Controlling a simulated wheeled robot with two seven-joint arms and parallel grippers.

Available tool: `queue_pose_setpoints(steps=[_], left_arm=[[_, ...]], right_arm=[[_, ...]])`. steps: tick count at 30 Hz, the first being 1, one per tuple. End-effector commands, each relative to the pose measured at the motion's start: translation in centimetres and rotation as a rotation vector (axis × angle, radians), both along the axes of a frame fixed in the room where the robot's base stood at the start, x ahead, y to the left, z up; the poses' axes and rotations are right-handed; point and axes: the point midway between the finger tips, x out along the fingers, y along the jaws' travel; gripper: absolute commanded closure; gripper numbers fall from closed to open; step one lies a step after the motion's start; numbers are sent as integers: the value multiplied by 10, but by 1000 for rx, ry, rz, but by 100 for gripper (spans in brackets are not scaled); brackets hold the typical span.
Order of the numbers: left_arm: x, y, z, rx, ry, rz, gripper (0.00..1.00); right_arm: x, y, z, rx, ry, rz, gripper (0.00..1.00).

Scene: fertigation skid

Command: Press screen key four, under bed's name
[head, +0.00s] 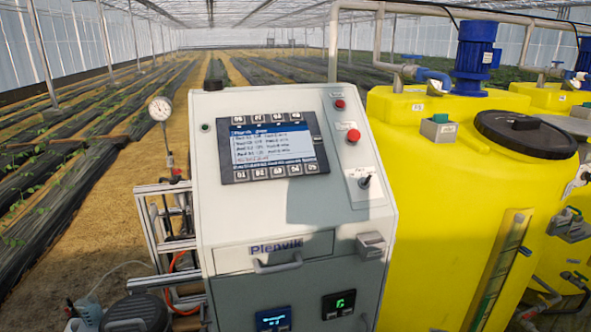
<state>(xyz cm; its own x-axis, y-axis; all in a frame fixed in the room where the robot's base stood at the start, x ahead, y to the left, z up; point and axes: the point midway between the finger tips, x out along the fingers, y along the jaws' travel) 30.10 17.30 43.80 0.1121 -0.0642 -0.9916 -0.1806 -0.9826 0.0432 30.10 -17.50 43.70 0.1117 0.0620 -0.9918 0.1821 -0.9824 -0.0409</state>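The control cabinet (294,215) stands in the middle of the head view, with a screen panel (322,140) on its sloped face. The lit screen (270,143) shows a blue title bar and several lines of text, too small to read surely. A row of light keys runs above the screen and another below it. The fourth key of the lower row (294,169) sits under the right part of the screen; its label is too small to read surely. Neither of my grippers is in view, and nothing covers the panel.
Right of the screen are two red buttons (353,136) and a black switch (365,182). Below are a drawer handle (277,263) and a grey box (371,245). A yellow tank (430,200) stands close on the right. A gauge (160,108) rises at left.

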Motion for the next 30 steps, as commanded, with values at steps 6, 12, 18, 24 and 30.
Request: queue_pose_setpoints(steps=[6, 12, 18, 24, 30], left_arm=[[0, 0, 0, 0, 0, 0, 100], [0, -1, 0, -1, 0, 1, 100], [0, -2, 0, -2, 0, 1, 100], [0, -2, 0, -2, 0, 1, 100], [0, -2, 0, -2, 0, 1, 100]], right_arm=[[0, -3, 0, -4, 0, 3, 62], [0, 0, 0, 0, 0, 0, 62], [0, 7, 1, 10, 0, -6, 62], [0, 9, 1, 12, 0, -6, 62], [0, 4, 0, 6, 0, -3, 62]])
